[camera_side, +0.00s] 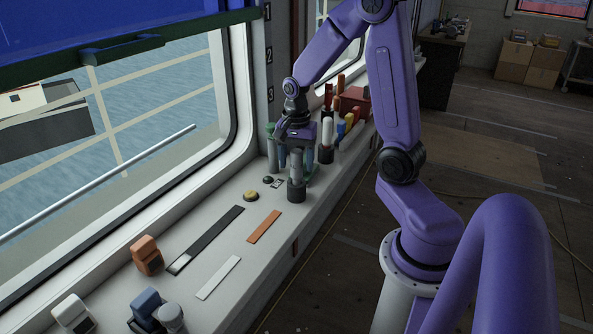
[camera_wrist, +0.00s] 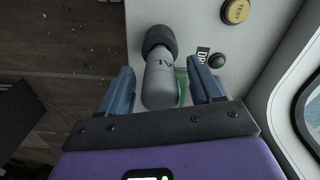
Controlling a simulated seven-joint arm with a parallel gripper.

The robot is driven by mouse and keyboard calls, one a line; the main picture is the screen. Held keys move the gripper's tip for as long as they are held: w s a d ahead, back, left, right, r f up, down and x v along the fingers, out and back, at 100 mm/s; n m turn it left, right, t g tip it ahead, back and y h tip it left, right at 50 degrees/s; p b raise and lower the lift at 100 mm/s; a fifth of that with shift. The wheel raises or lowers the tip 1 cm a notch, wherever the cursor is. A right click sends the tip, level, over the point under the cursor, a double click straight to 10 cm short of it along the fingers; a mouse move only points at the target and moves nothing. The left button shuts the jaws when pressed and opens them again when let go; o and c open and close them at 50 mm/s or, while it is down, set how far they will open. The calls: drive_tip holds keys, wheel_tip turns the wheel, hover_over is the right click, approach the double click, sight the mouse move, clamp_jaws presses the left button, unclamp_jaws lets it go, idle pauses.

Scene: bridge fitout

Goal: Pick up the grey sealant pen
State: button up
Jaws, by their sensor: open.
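The grey sealant pen (camera_side: 296,167) stands upright in a dark round holder (camera_side: 296,190) on the white window ledge. My gripper (camera_side: 296,152) is over the pen, pointing down. In the wrist view my gripper (camera_wrist: 161,68) is open, with one blue finger on each side of the pen. Gaps show between the pen and both fingers.
Behind my gripper stand a red marker-like tube (camera_side: 328,96), a white one (camera_side: 327,130) and a red box (camera_side: 352,102). A yellow button (camera_wrist: 235,11) and a dark green button (camera_wrist: 217,61) are close by. An orange strip (camera_side: 264,226) and a black strip (camera_side: 206,240) lie in front.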

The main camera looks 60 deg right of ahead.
drive_tip(key=shift+f, duration=0.4)
drive_tip(key=c, duration=1.1)
drive_tip(key=shift+c, duration=0.2)
drive_tip(key=shift+r, duration=0.1)
wheel_tip(320, 180, up, 10)
drive_tip(key=shift+f, duration=0.1)
